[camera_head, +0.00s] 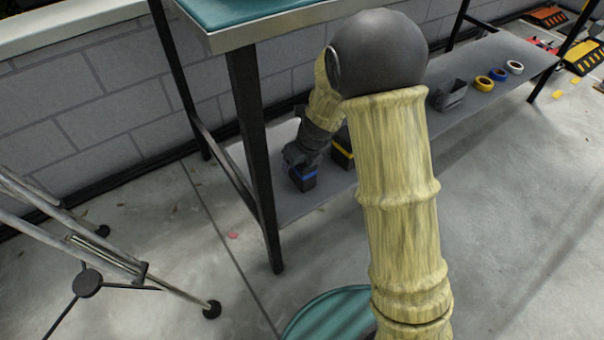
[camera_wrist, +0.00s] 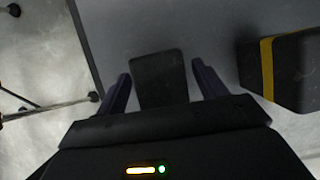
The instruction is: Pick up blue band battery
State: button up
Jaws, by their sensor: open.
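The blue band battery (camera_head: 303,179) is a small dark block with a blue stripe, standing on the low grey shelf (camera_head: 290,206) near its left end. In the wrist view its dark top (camera_wrist: 160,78) shows between my two fingers; the blue band is hidden there. My gripper (camera_head: 300,160) is above the battery and points down at it. In the wrist view my gripper (camera_wrist: 162,88) is open, with one finger on each side of the battery and a small gap at each side. I cannot tell how far down the fingers reach.
A yellow-banded battery (camera_wrist: 282,70) stands close to the right of my gripper, partly behind my arm in the head view (camera_head: 342,150). A table leg (camera_head: 255,150) rises left of the shelf. Tape rolls (camera_head: 484,83) and a grey box (camera_head: 448,95) lie farther right.

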jog(key=shift+d, duration=0.1)
dwell(0.4)
jog(key=c, duration=1.4)
jog(key=shift+o, duration=0.2)
jog(key=shift+w, duration=0.1)
jog(key=shift+r, duration=0.2)
notch_tip(320, 180, up, 4)
jog(key=p, duration=0.4)
jog(key=shift+f, duration=0.25)
jog(key=shift+s+d+f, duration=0.1)
jog(key=shift+s+d, duration=0.15)
jog(key=shift+s, duration=0.05)
jog(key=s+d+b, duration=0.5)
jog(key=s+d, duration=0.4)
jog(key=s, duration=0.5)
jog(key=shift+s+d, duration=0.2)
jog(key=shift+s, duration=0.1)
